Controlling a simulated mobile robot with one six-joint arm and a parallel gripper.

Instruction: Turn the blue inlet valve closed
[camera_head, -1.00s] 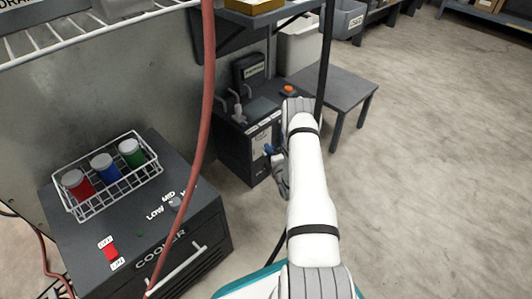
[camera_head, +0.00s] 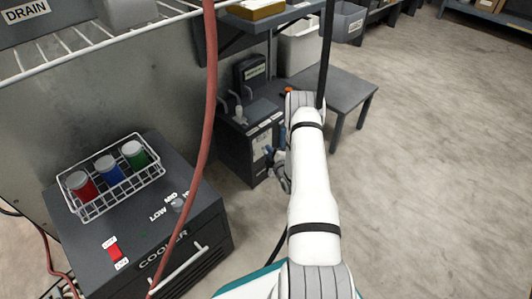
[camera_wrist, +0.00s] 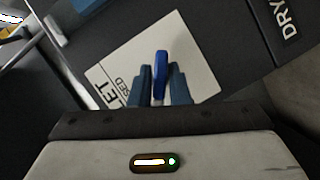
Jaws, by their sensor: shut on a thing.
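The blue inlet valve handle (camera_wrist: 160,76) stands in front of a white label plate (camera_wrist: 200,72) on a dark cabinet in the wrist view. The plate's lettering is partly covered; "LET" and "SED" can be read. My gripper (camera_wrist: 161,88) has its two blue-grey fingers on either side of the handle, shut on it. In the head view my gripper (camera_head: 271,155) is small and at the front face of the dark unit (camera_head: 236,153), with my arm hiding part of it. The handle is too small there to tell its angle.
A cooler box (camera_head: 90,238) with a wire basket (camera_head: 84,212) of red, blue and green jars stands at left. A red hose (camera_head: 211,90) hangs in front. A grey table (camera_head: 345,88) stands behind my arm. The floor (camera_head: 430,170) at right is clear.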

